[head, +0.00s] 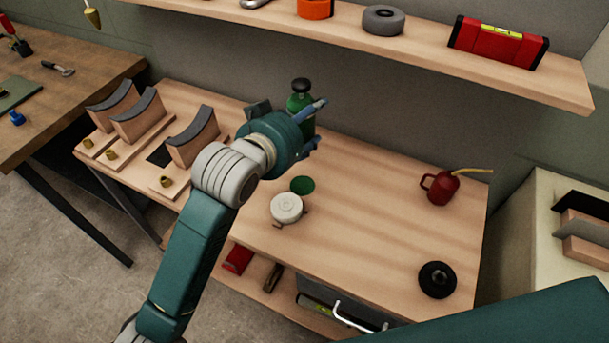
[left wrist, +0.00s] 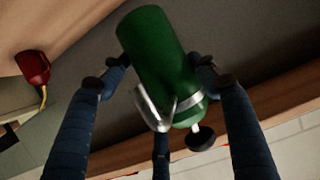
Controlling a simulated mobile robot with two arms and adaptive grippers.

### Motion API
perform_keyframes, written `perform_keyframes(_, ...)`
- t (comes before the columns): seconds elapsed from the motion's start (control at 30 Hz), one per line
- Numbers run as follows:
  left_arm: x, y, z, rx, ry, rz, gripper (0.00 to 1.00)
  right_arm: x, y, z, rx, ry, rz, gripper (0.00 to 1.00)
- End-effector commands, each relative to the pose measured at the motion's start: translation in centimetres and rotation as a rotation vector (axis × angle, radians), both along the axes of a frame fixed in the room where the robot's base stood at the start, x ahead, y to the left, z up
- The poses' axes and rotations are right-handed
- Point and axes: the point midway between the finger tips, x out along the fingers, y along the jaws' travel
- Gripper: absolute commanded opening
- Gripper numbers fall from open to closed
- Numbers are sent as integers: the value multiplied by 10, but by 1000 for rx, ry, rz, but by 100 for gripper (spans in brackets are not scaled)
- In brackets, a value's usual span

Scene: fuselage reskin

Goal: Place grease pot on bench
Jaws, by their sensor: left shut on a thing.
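The grease pot appears to be the green cylinder with a black knob (head: 301,98). My left gripper (head: 312,124) is shut on it and holds it over the back of the wooden bench (head: 375,225). The wrist and fingers hide its lower part. In the left wrist view the pot (left wrist: 158,50) sits between the fingers, with a silver lever and a black knob at one end. A flat green disc (head: 302,185) is on the bench in front of the gripper. I cannot tell the pot's exact height above the bench. My right gripper is not in view.
A white lidded pot (head: 287,207) stands by the green disc. A red oil can (head: 440,187) and a black round item (head: 437,279) are at the right. Wooden cradles (head: 194,140) stand at the left. A shelf (head: 400,40) overhangs the back. The bench's middle right is clear.

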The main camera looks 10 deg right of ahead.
Motion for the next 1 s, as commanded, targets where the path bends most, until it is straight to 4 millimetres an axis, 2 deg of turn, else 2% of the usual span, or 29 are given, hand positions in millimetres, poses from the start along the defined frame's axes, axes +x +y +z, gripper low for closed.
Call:
perform_keyframes(0.03,-1,0,-15,0,2,0,9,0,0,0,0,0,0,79)
perform_keyframes(0.2,-1,0,-58,-1,2,-1,9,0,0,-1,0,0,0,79)
perform_keyframes(0.4,0,0,-100,-2,-2,-1,9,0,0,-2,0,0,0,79)
perform_keyframes(0.63,0,-1,-118,-4,-4,-2,9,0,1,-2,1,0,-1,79)
perform_keyframes(0.9,0,-1,-154,-2,-4,-1,9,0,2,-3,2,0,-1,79)
perform_keyframes(1.0,0,-1,-157,-4,-7,-3,9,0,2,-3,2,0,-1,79)
